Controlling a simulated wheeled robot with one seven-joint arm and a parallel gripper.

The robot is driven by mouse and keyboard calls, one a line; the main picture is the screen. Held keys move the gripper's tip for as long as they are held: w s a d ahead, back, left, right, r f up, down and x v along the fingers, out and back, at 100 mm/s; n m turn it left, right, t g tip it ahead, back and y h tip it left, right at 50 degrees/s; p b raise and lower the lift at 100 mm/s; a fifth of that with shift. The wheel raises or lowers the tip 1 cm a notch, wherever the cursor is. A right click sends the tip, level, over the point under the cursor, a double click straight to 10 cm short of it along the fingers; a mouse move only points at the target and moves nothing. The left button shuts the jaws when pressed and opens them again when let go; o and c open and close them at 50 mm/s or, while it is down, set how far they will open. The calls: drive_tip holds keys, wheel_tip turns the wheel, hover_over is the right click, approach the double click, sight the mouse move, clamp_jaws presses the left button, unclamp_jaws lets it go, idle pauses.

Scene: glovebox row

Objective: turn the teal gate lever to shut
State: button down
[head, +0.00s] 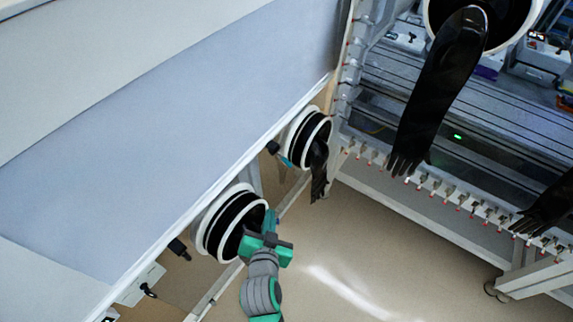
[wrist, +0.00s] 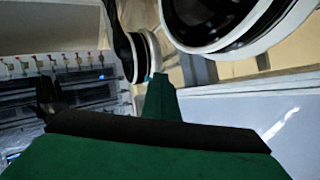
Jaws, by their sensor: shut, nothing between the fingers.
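A small teal piece (head: 285,161), which looks like the gate lever, shows beside the farther glove port in the head view. It is mostly hidden by the port ring, and I cannot tell its angle. My green gripper (head: 270,216) is in front of the nearer port, apart from that teal piece, with its fingers pointing up toward the farther port. In the wrist view my gripper (wrist: 160,90) is shut and empty. A tiny blue-teal spot (wrist: 150,76) shows at the fingertips there; I cannot tell whether it is the lever or whether they touch.
The nearer port (head: 228,222) and the farther port (head: 306,138) stick out from the left glovebox, the farther with a hanging black glove (head: 319,170). A long black glove (head: 440,90) hangs from the right glovebox. Beige floor (head: 370,245) is open between them.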

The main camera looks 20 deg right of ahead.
drive_tip(key=w+d+r+m+g+h, duration=0.2)
drive_tip(key=w+d+r+m+h, duration=0.1)
drive_tip(key=w+d+r+m, duration=0.35)
hover_over(288, 165)
drive_tip(key=s, duration=0.4)
wheel_tip(288, 165, down, 3)
drive_tip(key=shift+w+a+f+n, duration=0.25)
drive_tip(key=shift+w+f, duration=0.05)
drive_tip(key=shift+f, duration=0.2)
drive_tip(key=shift+w+a+f+n, duration=0.2)
drive_tip(key=shift+w+f, duration=0.05)
drive_tip(key=shift+f, duration=0.2)
drive_tip(key=shift+w+f, duration=0.4)
drive_tip(key=shift+f, duration=0.25)
